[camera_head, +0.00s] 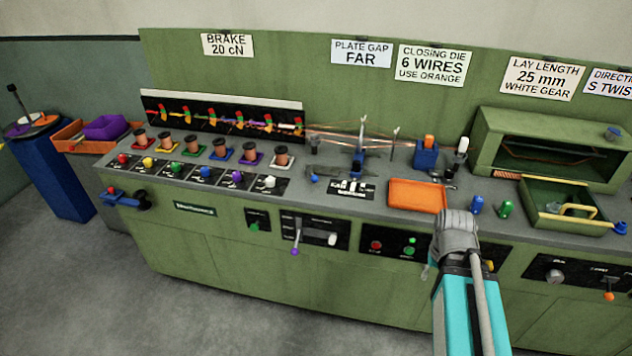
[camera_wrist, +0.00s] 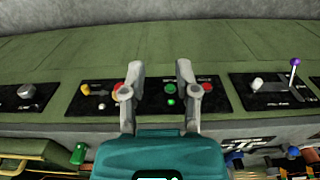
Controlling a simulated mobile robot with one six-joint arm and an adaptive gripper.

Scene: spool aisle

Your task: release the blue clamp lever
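A small blue lever-like part (camera_head: 314,178) sits on the bench top, left of a white-labelled plate (camera_head: 350,187). I take it for the blue clamp lever, but it is too small to tell whether it is clamped. Another blue part (camera_head: 112,192) with a black crank is on the bench's left front. My gripper (camera_head: 455,222) is in front of the bench, right of the blue lever and well apart from it. In the wrist view my gripper (camera_wrist: 160,68) is open and empty, its fingers spread before a panel with red and green buttons (camera_wrist: 170,90).
An orange tray (camera_head: 417,196), a blue cylinder (camera_head: 477,205) and a green cylinder (camera_head: 505,209) stand on the bench near my gripper. A purple-knobbed lever (camera_head: 295,250) projects from the front panel. Several spools line the left. The floor (camera_head: 120,300) in front is clear.

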